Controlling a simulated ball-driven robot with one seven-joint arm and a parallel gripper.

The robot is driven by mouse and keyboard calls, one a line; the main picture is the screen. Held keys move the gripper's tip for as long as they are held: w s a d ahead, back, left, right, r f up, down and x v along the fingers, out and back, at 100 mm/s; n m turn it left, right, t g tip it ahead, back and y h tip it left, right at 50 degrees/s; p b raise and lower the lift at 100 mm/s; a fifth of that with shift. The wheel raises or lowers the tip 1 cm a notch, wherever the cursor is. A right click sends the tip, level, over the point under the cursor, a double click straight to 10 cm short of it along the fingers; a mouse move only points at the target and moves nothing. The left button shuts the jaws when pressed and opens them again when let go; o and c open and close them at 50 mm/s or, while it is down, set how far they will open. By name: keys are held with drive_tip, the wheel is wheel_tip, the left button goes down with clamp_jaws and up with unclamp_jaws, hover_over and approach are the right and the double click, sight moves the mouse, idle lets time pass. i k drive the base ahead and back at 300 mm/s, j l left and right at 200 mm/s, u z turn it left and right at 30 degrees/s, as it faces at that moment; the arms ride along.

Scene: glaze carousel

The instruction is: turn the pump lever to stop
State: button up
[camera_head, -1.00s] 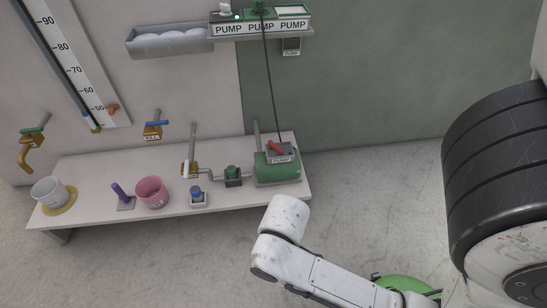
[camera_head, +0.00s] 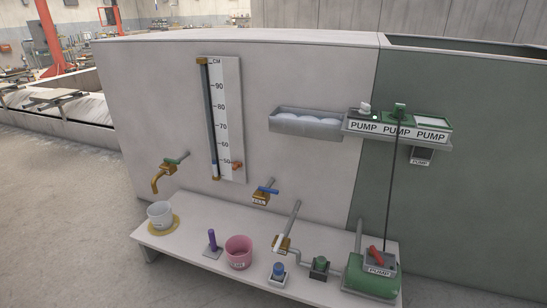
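The pump lever (camera_head: 376,253) is a small red handle on top of a grey box labelled PUMP (camera_head: 380,265). The box sits on the green pump (camera_head: 370,278) at the right end of the low white bench. A thin dark rod rises from the pump to the shelf of PUMP signs (camera_head: 397,130) on the wall. The lever leans up and to the left; any stop mark on it is too small to read. My gripper is not in view.
On the bench (camera_head: 190,247) stand a white bucket (camera_head: 160,214), a purple-handled item (camera_head: 212,241), a pink bucket (camera_head: 238,251) and small blue-topped and green-topped fittings. Brass taps and a height scale (camera_head: 227,120) are on the wall. Grey floor lies open at left.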

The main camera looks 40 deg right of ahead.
sight(373, 251)
drive_tip(key=l+z, duration=0.45)
drive_tip(key=i+l+z, duration=0.15)
drive_tip(key=l+z, duration=0.3)
drive_tip(key=l, duration=0.1)
